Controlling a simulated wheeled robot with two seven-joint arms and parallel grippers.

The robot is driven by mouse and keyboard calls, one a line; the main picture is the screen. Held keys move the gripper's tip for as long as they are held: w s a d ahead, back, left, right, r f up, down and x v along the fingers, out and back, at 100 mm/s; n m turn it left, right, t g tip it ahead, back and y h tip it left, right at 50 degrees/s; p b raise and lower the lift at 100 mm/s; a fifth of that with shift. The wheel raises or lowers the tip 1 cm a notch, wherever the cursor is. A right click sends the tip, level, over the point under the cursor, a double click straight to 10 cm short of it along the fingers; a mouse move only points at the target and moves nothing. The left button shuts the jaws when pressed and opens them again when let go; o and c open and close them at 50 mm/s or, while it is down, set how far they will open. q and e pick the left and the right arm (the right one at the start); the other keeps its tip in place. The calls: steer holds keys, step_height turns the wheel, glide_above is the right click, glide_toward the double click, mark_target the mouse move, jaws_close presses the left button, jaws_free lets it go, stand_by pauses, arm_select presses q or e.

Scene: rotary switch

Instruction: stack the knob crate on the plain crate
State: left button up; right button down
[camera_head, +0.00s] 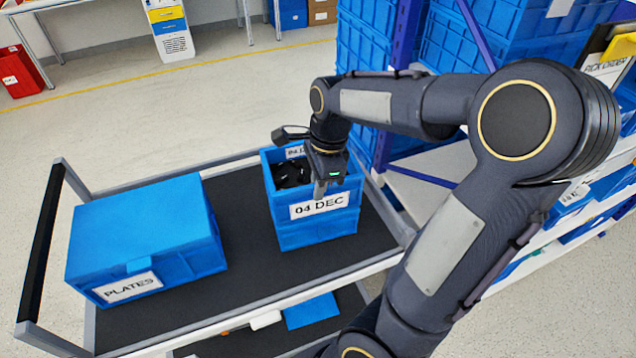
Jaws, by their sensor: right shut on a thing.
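The knob crate (342,199) is a blue open box with a "04 DEC" label on its near wall and dark knobs (290,174) inside. Below it shows the blue wall of the plain crate (318,234), standing on the cart. The two look lined up; I cannot tell whether a small gap is left between them. My right gripper (320,188) reaches down from above and is shut on the knob crate's near wall, just above the label. The hand hides part of the crate's inside. My left gripper is out of view.
A lidded blue box labelled "PLATES" (140,232) stands on the left of the dark cart top (240,225), with a bare strip between it and the crates. The cart has a push handle (42,240) at left. Shelves with blue crates (470,45) stand behind and right.

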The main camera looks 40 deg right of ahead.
steer(key=shift+f, duration=0.5)
stand_by(0.9)
steer(key=c, duration=1.4)
jaws_free()
steer(key=r, duration=0.5)
steer(key=d+r, duration=0.1)
steer(key=r, duration=0.1)
steer(key=shift+s+r, duration=0.2)
steer(key=shift+r, duration=0.15)
